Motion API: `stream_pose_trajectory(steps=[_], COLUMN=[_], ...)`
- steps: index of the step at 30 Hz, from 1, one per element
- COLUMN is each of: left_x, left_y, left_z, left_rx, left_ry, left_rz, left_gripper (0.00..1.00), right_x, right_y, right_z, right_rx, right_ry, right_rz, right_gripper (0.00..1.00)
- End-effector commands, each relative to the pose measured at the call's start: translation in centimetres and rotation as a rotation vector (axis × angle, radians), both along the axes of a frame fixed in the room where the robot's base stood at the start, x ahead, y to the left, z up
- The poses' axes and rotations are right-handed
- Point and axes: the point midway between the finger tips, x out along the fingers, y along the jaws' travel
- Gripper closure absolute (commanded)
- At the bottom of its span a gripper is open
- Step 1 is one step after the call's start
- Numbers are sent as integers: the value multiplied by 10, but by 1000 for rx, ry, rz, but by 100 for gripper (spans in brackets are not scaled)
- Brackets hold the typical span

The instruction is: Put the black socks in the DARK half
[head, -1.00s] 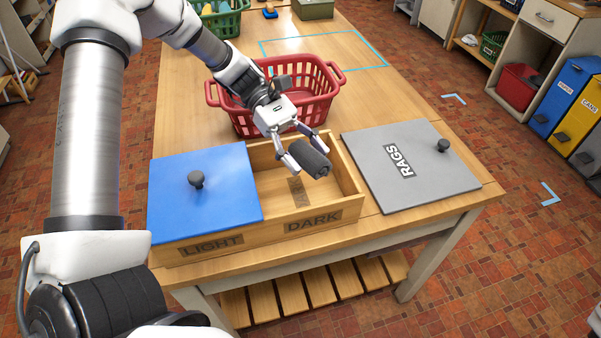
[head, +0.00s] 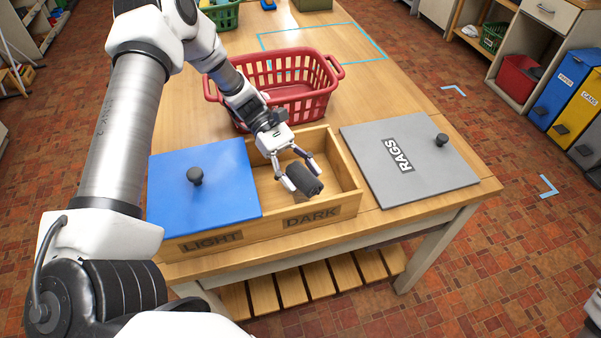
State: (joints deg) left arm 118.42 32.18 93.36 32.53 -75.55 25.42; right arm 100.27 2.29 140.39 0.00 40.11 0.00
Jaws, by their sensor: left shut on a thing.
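The black socks (head: 304,179) are a dark rolled bundle. My left gripper (head: 303,176) is shut on them, with a finger on each side. It holds them over or within the open DARK half (head: 338,184) of the wooden box; I cannot tell whether they touch its floor. The DARK label (head: 311,217) is on the box front at the right. The LIGHT half, marked by the LIGHT label (head: 211,241), is covered by a blue lid (head: 215,195) with a dark knob. My right gripper is not in view.
A red basket (head: 302,90) stands just behind the box. A grey RAGS lid (head: 420,175) with a knob lies on the table to the right. The wooden table (head: 190,110) has clear room behind the blue lid. A blue taped outline (head: 325,30) marks the far tabletop.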

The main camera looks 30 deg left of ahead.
Motion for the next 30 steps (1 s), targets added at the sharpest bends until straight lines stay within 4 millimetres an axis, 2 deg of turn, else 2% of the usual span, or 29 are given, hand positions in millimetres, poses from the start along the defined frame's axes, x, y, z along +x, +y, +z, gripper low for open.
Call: stream_pose_trajectory(steps=[11, 12, 14, 23, 28, 30], left_x=[0, 0, 0, 0, 0, 6], left_y=[0, 0, 0, 0, 0, 15], left_z=[-9, -9, -9, -9, 11, 6], left_rx=[0, 0, 0, 0, 0, 0], left_ry=[0, 0, 0, 0, -1, -7], left_rz=[0, 0, 0, 0, 1, 5], left_gripper=[73, 32, 14, 14, 14, 14], right_x=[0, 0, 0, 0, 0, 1], right_y=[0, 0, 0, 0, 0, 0], right_z=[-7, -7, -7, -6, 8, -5], right_rx=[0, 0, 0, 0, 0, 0], right_ry=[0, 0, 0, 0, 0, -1], right_rz=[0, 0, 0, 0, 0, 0], right_gripper=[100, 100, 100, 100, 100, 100])
